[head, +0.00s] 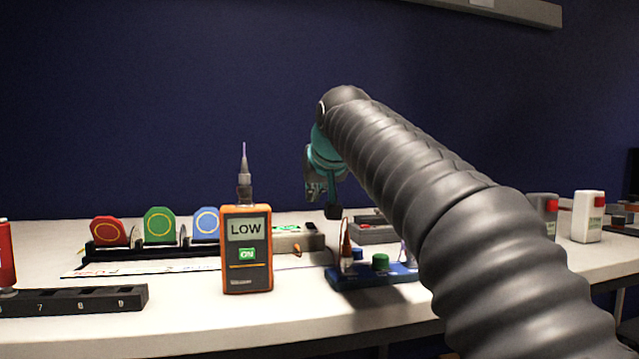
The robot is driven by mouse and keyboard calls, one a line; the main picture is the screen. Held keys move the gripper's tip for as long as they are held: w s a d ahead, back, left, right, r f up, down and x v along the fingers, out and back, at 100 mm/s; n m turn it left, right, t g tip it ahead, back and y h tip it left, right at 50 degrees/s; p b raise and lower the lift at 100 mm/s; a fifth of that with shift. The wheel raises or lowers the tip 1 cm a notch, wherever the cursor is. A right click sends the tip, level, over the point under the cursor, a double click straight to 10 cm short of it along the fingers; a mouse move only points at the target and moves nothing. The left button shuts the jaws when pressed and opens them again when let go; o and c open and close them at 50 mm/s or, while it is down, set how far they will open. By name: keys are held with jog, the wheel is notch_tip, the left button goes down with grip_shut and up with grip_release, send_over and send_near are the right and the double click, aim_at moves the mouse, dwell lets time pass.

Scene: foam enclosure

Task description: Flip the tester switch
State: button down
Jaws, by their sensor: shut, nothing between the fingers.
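An orange and grey handheld tester (235,280) stands upright on the white table, left of centre in the head view. Its display reads LOW, a small green label sits below it, and a thin probe tip rises from its top. A blue board (350,281) with a green knob (380,262) and a copper-tipped probe (346,250) lies to its right, partly hidden by my arm. I cannot make out which part is the switch. My gripper (333,212) is shut and empty, pointing down above the table, apart from the tester and above the board in the picture.
Red, green (160,225) and blue discs stand in a black rack behind the tester. A numbered black strip (75,300) lies at front left. A grey box (372,233) sits behind the board.

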aim_at(310, 224)
jog(key=f, duration=0.1)
jog(key=w+f+b, duration=0.1)
jog(key=f, duration=0.2)
jog(key=shift+w+a+f+b, duration=0.3)
jog(key=shift+w+f+b, duration=0.05)
jog(key=shift+r+p, duration=0.1)
jog(key=shift+p, duration=0.25)
jog(key=shift+w+p, duration=0.15)
jog(key=shift+p, duration=0.45)
jog(key=shift+f, duration=0.3)
jog(key=shift+w+r, duration=0.1)
jog(key=shift+r, duration=0.05)
jog(key=shift+w+a+r+p, duration=0.15)
jog(key=shift+w+r+p, duration=0.1)
jog(key=shift+w+p, duration=0.2)
jog(key=shift+w, duration=0.15)
